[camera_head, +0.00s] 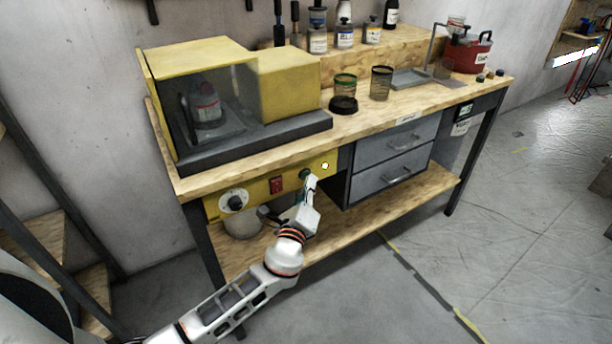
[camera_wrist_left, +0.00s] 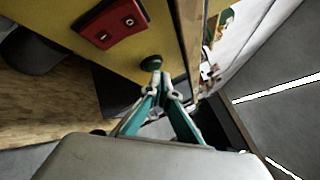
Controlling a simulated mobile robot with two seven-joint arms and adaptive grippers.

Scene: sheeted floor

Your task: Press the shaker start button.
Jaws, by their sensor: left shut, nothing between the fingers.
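The yellow control panel (camera_head: 255,191) under the bench top has a dial (camera_head: 234,201), a red switch (camera_head: 277,185) and a dark green round button (camera_head: 304,173) in a row, with a small bright lamp (camera_head: 324,166) to their right. My left gripper (camera_head: 308,179) is shut and empty, with its tips right at the green button. In the left wrist view the green button (camera_wrist_left: 151,63) sits just beyond my closed fingertips (camera_wrist_left: 161,77), and the red switch (camera_wrist_left: 110,22) is up and to the left. I cannot tell whether the tips touch the button. My right gripper is not in view.
A yellow shaker housing (camera_head: 285,84) with a clear cover and a flask (camera_head: 206,103) inside stands on the wooden bench (camera_head: 300,145). Grey drawers (camera_head: 388,178) are right of the panel. A lower shelf (camera_head: 385,215) runs below. Jars and a red pot (camera_head: 470,55) stand farther right.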

